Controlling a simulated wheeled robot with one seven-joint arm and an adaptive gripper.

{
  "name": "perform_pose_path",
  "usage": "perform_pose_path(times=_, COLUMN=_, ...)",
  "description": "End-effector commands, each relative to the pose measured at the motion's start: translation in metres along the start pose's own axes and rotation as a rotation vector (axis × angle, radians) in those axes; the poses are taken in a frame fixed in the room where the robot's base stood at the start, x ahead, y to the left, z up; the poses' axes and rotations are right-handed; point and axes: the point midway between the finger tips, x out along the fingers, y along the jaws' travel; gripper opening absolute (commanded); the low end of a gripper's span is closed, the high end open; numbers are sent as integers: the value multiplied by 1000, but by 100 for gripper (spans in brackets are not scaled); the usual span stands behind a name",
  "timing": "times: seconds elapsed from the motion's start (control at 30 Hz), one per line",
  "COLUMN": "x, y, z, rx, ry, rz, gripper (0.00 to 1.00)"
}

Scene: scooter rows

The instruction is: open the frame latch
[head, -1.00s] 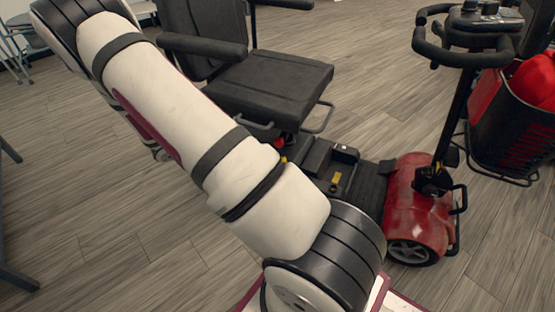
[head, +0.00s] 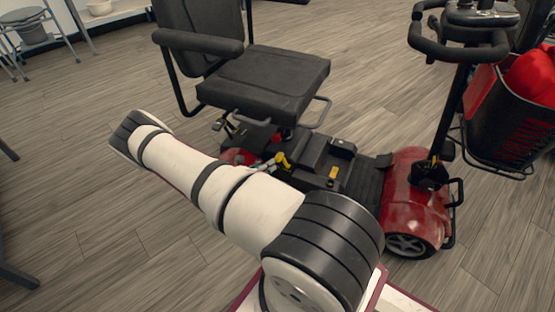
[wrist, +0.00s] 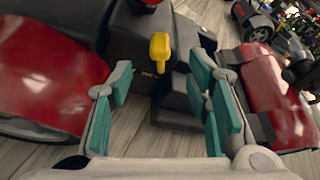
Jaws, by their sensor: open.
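The yellow latch lever (wrist: 159,52) stands up on the dark frame of the red scooter in the wrist view. It lies a little beyond and between my fingertips, with no visible contact. In the head view, the yellow lever (head: 284,162) shows low on the frame in front of the seat, partly behind my arm. My gripper (wrist: 161,84) is open and empty, with teal pads on both fingers. Most of my gripper is hidden behind my arm in the head view.
The scooter's black seat (head: 268,82) overhangs the rear of the frame. The handlebar column (head: 455,110) and red front cover (head: 416,195) stand to the right. A basket with red contents (head: 510,120) is at the far right.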

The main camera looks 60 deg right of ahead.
Motion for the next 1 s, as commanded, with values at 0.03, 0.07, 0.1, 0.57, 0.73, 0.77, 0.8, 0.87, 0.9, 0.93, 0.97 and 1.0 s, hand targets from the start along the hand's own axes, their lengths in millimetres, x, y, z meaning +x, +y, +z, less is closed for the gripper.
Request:
perform_pose_path(times=0.03, x=13, y=0, z=-2, rx=1, ry=0, rz=-3, gripper=45)
perform_pose_path(times=0.07, x=19, y=0, z=-2, rx=1, ry=0, rz=-4, gripper=45)
perform_pose_path(times=0.1, x=27, y=0, z=-2, rx=2, ry=-1, rz=-3, gripper=45)
perform_pose_path(times=0.57, x=95, y=0, z=-1, rx=2, ry=0, rz=-1, gripper=45)
perform_pose_path(times=0.73, x=101, y=0, z=0, rx=0, ry=0, rz=-1, gripper=45)
perform_pose_path(times=0.77, x=101, y=0, z=0, rx=0, ry=-1, rz=-1, gripper=45)
perform_pose_path(times=0.8, x=101, y=-1, z=0, rx=0, ry=-1, rz=-1, gripper=45)
perform_pose_path(times=0.87, x=101, y=-1, z=0, rx=0, ry=-1, rz=-1, gripper=45)
perform_pose_path(times=0.9, x=101, y=-1, z=0, rx=0, ry=-1, rz=-1, gripper=45)
perform_pose_path(times=0.93, x=101, y=-1, z=0, rx=0, ry=-1, rz=-1, gripper=45)
perform_pose_path(times=0.97, x=101, y=-1, z=0, rx=0, ry=-1, rz=-1, gripper=45)
perform_pose_path(times=1.0, x=101, y=-1, z=0, rx=0, ry=-1, rz=-1, gripper=36)
